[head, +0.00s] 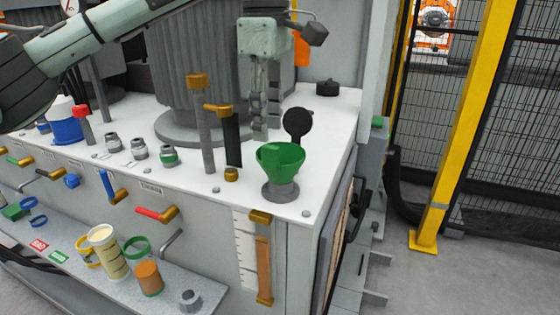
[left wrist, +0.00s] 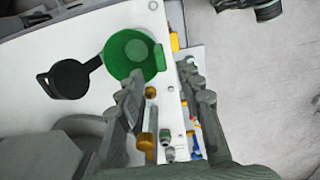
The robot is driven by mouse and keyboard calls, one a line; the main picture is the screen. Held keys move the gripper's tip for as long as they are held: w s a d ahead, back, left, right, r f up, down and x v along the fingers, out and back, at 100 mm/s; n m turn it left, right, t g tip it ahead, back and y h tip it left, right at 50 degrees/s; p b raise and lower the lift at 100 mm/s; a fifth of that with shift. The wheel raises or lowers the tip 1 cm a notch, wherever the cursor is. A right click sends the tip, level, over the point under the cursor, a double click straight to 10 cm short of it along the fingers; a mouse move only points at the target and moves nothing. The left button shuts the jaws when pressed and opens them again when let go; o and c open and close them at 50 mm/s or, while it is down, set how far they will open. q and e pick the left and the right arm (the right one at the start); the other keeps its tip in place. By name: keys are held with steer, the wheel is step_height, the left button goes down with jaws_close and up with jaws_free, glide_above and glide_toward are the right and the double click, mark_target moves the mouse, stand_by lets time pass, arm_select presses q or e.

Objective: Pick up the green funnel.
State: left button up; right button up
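The green funnel (head: 280,155) stands upright on a grey neck at the right front corner of the white cabinet top. A round black lid (head: 296,122) stands raised behind its rim. In the left wrist view, the funnel (left wrist: 125,52) shows from above, just beyond the fingertips, with the black lid (left wrist: 68,79) to its left. My left gripper (head: 266,128) points down, behind and slightly left of the funnel in the head view. In the left wrist view its fingers (left wrist: 160,73) are spread with nothing held between them. My right gripper is not in view.
Brass-topped posts (head: 204,120) and a large ribbed grey cylinder (head: 190,65) stand left of the funnel. Caps and fittings (head: 139,150) line the top farther left. A lower shelf (head: 205,285) holds cups and rings. A yellow post and mesh fence (head: 465,125) stand at right.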

mark_target(271, 146)
arm_select(q)
steer(key=f, duration=0.5)
steer(key=shift+s+d+f, duration=0.15)
steer(key=shift+d, duration=0.05)
jaws_close()
